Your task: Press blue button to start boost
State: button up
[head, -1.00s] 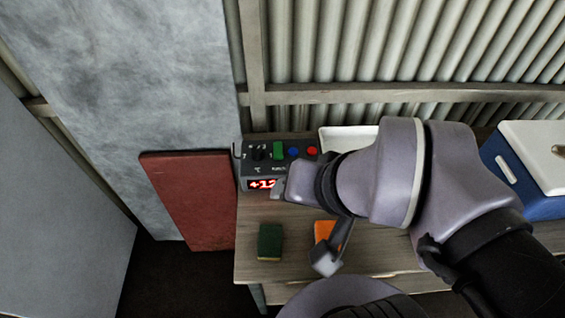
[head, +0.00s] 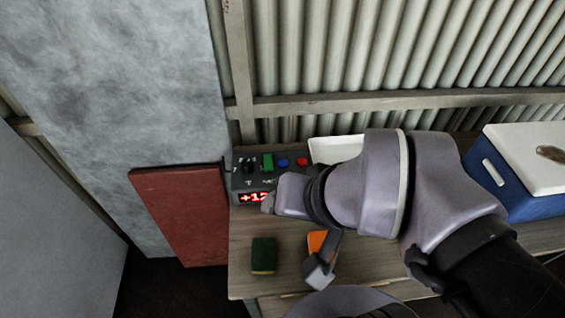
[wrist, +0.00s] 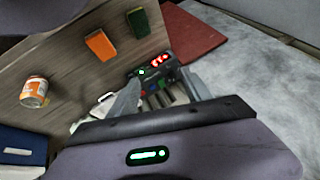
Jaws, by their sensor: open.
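The dark control box (head: 240,180) stands at the left end of the wooden bench, with a red lit display (head: 250,198) on its front. Its top carries a black knob, a green switch (head: 267,162), the blue button (head: 283,162) and a red button (head: 302,161). My gripper (head: 268,203) is just in front of the box, right of the display and nearer than the blue button. In the wrist view my open gripper (wrist: 160,96) has the control box (wrist: 152,80) between and beyond its fingers. The blue button cannot be made out there. I cannot tell whether the fingers touch the box.
A white tray (head: 326,149) lies right of the box, partly behind my arm. A green sponge (head: 263,256) and an orange sponge (head: 316,240) lie in front. A blue cooler (head: 510,195) stands right. A red panel (head: 185,215) leans left. An orange-labelled can (wrist: 34,93) shows in the wrist view.

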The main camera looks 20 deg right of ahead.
grip_shut()
dwell(0.3)
dwell(1.1)
dwell(0.4)
